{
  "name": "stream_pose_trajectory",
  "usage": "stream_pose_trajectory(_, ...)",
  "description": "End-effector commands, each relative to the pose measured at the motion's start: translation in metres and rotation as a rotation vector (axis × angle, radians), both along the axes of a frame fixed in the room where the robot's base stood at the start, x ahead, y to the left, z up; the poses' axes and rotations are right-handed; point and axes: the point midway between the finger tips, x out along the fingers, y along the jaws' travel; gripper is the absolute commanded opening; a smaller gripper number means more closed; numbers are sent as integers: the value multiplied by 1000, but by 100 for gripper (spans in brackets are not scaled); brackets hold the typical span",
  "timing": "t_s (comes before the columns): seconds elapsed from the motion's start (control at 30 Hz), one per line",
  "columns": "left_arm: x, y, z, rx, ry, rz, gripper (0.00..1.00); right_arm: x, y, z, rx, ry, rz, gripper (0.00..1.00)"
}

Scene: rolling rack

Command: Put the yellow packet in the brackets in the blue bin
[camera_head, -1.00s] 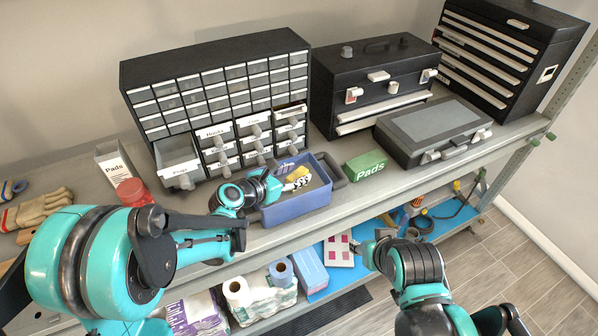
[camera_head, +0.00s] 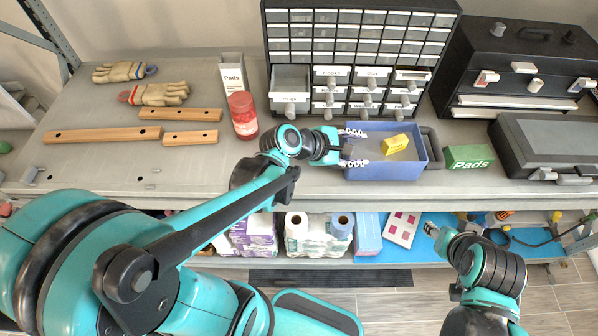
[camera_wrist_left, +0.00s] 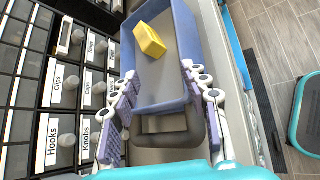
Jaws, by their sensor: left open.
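The yellow packet (camera_head: 395,144) lies inside the blue bin (camera_head: 388,172), toward its right side. The packet also shows in the left wrist view (camera_wrist_left: 150,40), at the bin's far end. My left gripper (camera_head: 358,148) is open and empty at the bin's left end. In the left wrist view its fingers (camera_wrist_left: 160,98) are spread either side of the bin's near end and dark handle (camera_wrist_left: 162,130); I cannot tell if they touch. My right gripper (camera_head: 432,230) is low, in front of the shelf, and its jaws are too small to read.
A drawer cabinet (camera_head: 345,48) stands behind the bin, with the Plugs drawer (camera_head: 290,84) pulled out. A green Pads box (camera_head: 468,157) is right of the bin.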

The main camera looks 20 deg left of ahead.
Motion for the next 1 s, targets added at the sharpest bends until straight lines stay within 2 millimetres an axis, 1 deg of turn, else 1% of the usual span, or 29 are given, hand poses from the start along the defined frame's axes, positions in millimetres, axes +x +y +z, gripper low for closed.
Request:
stream_pose_trajectory(0.03, -15, 6, 1, 142, -56, -74, 46, 0, 0, 0, 0, 0, 0, 42)
stream_pose_trajectory(0.17, -50, 30, -1, 563, -208, -325, 46, 0, 0, 0, 0, 0, 0, 42)
stream_pose_trajectory(0.2, -61, 39, -2, 691, -248, -413, 46, 0, 0, 0, 0, 0, 0, 42)
stream_pose_trajectory(0.3, -89, 61, -3, 995, -332, -643, 46, 0, 0, 0, 0, 0, 0, 42)
stream_pose_trajectory(0.4, -112, 83, -4, 1244, -387, -861, 46, 0, 0, 0, 0, 0, 0, 42)
stream_pose_trajectory(0.5, -129, 100, -4, 1421, -416, -1038, 46, 0, 0, 0, 0, 0, 0, 42)
stream_pose_trajectory(0.6, -138, 111, -3, 1526, -429, -1154, 46, 0, 0, 0, 0, 0, 0, 42)
stream_pose_trajectory(0.7, -142, 115, -3, 1570, -434, -1206, 46, 0, 0, 0, 0, 0, 0, 42)
stream_pose_trajectory(1.0, -142, 116, -4, 1576, -436, -1213, 46, 0, 0, -1, 0, 0, 0, 42)
